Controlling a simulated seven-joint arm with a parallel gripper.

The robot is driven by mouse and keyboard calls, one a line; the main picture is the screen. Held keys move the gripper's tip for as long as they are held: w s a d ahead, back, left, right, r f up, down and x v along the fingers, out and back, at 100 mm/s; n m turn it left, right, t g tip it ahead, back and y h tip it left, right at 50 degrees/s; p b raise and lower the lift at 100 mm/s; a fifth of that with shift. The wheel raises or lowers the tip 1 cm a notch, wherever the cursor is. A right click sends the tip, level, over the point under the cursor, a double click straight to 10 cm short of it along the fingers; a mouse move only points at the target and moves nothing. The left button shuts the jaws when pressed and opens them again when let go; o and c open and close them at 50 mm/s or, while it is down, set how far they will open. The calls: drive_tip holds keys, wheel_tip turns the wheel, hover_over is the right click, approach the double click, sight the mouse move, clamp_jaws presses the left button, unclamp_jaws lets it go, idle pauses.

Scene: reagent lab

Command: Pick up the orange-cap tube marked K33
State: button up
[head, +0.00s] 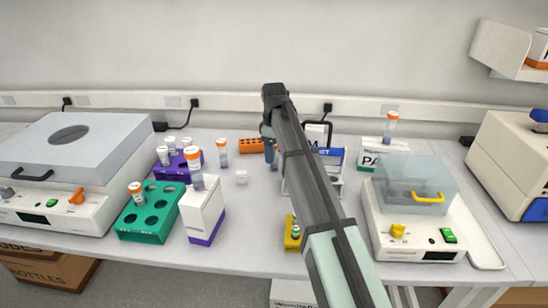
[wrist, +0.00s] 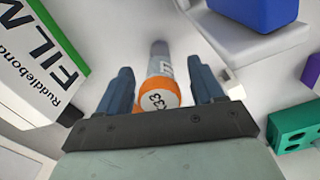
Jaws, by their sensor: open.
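In the wrist view an orange-cap tube (wrist: 157,92) lies between the two blue fingers of my gripper (wrist: 165,72). Its cap top faces the camera and reads "33" after a partly unclear letter that could be a K. The clear body runs away behind the cap, with a label showing. The fingers are open, one on each side, with a visible gap on both sides of the cap. In the head view my arm reaches to the back middle of the bench; its gripper (head: 270,152) is partly hidden by the arm, and I cannot make out this tube there.
Other orange-cap tubes stand on the bench (head: 222,154), on a white box (head: 196,172), in a green rack (head: 137,197) and on a back-right carton (head: 390,127). A FILM carton (wrist: 35,65) is close left in the wrist view; a green rack (wrist: 295,128) is at right.

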drive_tip(key=shift+c, duration=0.4)
drive_tip(key=c, duration=1)
drive_tip(key=shift+r, duration=0.15)
